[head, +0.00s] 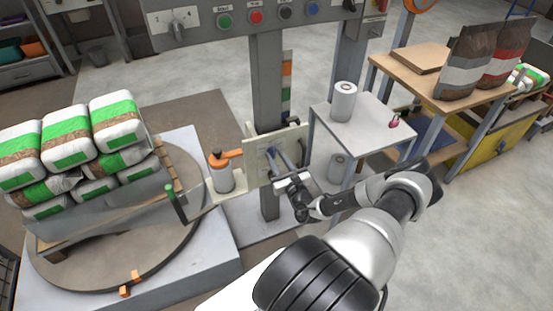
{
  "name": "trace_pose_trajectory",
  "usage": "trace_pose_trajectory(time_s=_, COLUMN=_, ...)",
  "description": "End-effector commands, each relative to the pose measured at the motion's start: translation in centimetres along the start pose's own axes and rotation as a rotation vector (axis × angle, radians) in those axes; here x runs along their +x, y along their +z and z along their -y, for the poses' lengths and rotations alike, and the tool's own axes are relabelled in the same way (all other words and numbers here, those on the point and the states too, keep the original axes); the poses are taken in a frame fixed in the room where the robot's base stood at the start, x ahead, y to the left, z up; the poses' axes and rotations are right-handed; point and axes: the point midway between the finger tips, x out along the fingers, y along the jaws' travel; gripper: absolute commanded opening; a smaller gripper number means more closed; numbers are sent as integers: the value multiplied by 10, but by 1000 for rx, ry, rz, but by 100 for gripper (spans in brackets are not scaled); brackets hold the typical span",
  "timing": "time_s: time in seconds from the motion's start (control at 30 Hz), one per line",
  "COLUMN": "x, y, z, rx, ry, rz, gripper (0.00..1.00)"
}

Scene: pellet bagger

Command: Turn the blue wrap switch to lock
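A blue round control (313,8) sits at the right of the row on the grey control panel (210,39) at the top of the head view. Its label is too small to read, and I cannot tell whether it is the wrap switch. My gripper (283,165) is well below that panel, in front of a pale upright plate (257,168) on the column. A bluish-grey part shows on the plate by the fingers. I cannot tell whether the fingers touch it, or whether they are open or shut.
A round turntable (105,285) at left carries a pallet of green-and-white bags (65,137). An orange-topped roll (221,178) stands left of the plate. A small table (375,125) with a white roll (343,101) is close right of my gripper. Open floor (480,215) lies at right.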

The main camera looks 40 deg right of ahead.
Motion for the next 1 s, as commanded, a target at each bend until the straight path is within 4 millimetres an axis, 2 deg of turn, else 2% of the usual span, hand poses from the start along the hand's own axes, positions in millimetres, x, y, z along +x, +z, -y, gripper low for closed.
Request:
trace_pose_trajectory(time_s=0.13, x=0, y=0, z=0, rx=0, ry=0, rz=0, gripper=29)
trace_pose_trajectory(time_s=0.17, x=0, y=0, z=0, rx=0, ry=0, rz=0, gripper=26)
trace_pose_trajectory(time_s=0.3, x=0, y=0, z=0, rx=0, ry=0, rz=0, gripper=2)
trace_pose_trajectory(time_s=0.33, x=0, y=0, z=0, rx=0, ry=0, rz=0, gripper=0)
trace_pose_trajectory(time_s=0.67, x=-1, y=0, z=0, rx=26, ry=1, rz=0, gripper=0)
trace_pose_trajectory(time_s=1.0, x=0, y=0, z=1, rx=226, ry=0, rz=-1, gripper=0)
